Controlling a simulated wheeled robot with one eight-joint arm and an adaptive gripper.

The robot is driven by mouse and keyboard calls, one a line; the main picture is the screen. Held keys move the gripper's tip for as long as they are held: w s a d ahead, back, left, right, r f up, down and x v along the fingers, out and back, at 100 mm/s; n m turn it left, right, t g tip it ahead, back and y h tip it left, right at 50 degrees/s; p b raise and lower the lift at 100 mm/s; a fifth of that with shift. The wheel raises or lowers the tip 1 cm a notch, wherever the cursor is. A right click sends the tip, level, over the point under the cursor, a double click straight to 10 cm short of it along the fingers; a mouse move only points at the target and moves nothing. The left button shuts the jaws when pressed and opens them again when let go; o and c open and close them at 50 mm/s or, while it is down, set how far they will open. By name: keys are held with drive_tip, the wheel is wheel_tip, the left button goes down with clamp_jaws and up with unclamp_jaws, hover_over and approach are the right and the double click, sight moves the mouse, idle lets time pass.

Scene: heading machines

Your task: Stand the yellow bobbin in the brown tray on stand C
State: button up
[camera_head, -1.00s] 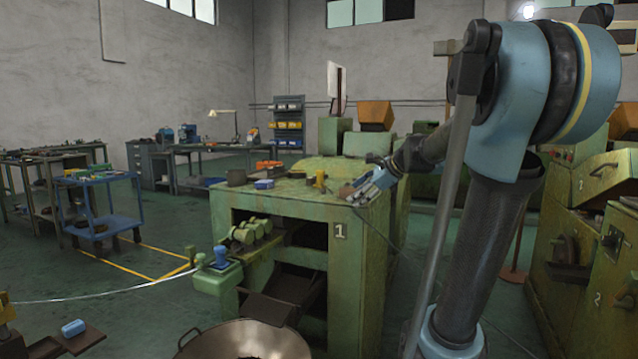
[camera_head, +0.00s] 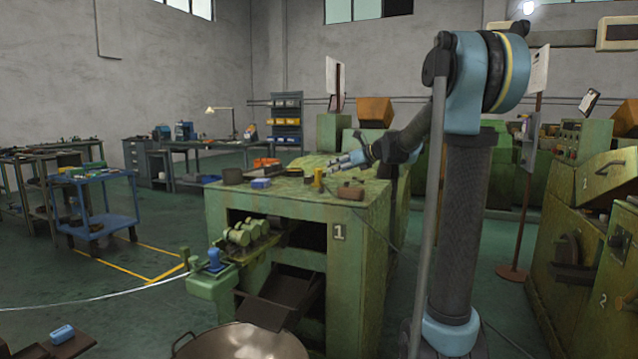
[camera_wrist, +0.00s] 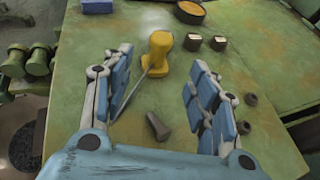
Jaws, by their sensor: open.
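The yellow bobbin (camera_head: 318,177) stands on the green top of machine 1. In the wrist view the yellow bobbin (camera_wrist: 158,52) is between and slightly beyond my fingertips, apart from both fingers. My gripper (camera_head: 338,163) is open and empty, over the machine top just behind and right of the bobbin in the head view. In the wrist view my gripper (camera_wrist: 160,62) has its blue-padded fingers spread wide. A dark brown tray (camera_head: 70,346) with a blue piece on it shows at the lower left; I cannot read any stand letter there.
A brown block (camera_head: 350,190) lies right of the bobbin. A large pan (camera_head: 245,342) stands in front.

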hover_over(323, 184)
drive_tip(key=shift+a+f, duration=0.15)
drive_tip(key=shift+f, duration=1.55)
clamp_jaws()
